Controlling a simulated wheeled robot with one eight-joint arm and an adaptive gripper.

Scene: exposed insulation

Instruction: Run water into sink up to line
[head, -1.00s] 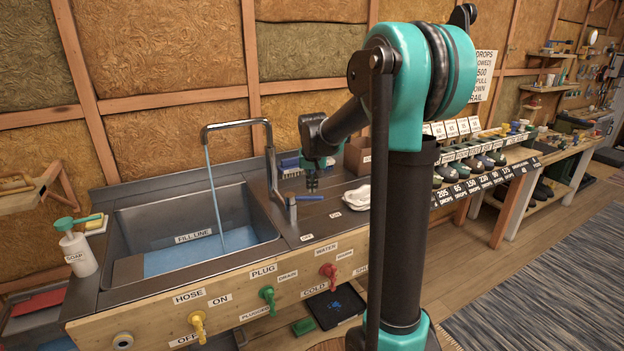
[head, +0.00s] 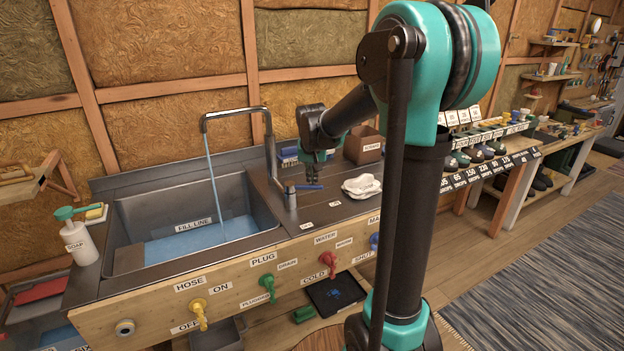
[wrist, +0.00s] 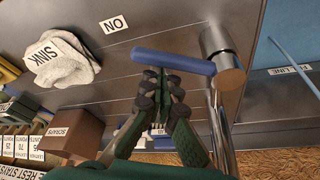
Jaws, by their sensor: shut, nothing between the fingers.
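The steel sink (head: 125,222) is at left in the head view, with blue water (head: 185,245) in its basin. The water surface stands just below the FILL LINE label (head: 193,225) on the back wall. A thin blue stream (head: 214,180) falls from the bent spout (head: 235,112). Beside the spout's base is a steel tap body with a blue lever (head: 308,187). My gripper (head: 312,178) is shut and empty over the lever. In the wrist view the blue lever (wrist: 172,62) lies across just beyond my fingertips (wrist: 160,82); I cannot tell whether they touch it.
A soap bottle (head: 79,240) stands left of the sink. Yellow (head: 198,310), green (head: 267,285) and red (head: 328,262) valves line the front panel. Floor is open at right.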

